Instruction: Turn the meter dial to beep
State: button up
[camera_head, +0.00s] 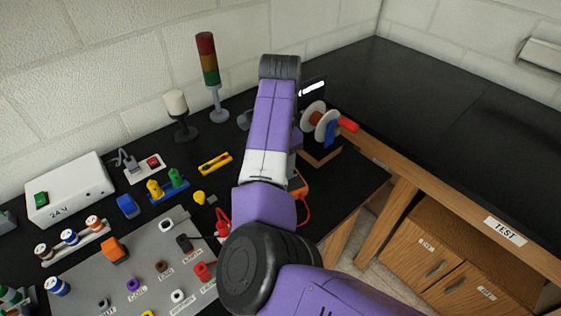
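My purple and white arm rises through the middle of the head view and blocks much of the bench. An orange body, probably the meter (299,184), shows only as a sliver at the right side of my arm. A red lead curves down beside it. Its dial is hidden, so I cannot tell its setting or whether anything touches it.
A grey panel (75,283) with small parts and a white 24 V box (70,190) stand left. A stack light (209,70) and a white-topped lamp (177,104) stand behind. A spool (313,116) stands right of my arm. The black worktop (450,100) at right is clear.

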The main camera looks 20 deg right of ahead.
notch_tip(320, 180, up, 8)
jog(key=shift+f, duration=0.15)
dwell(0.6)
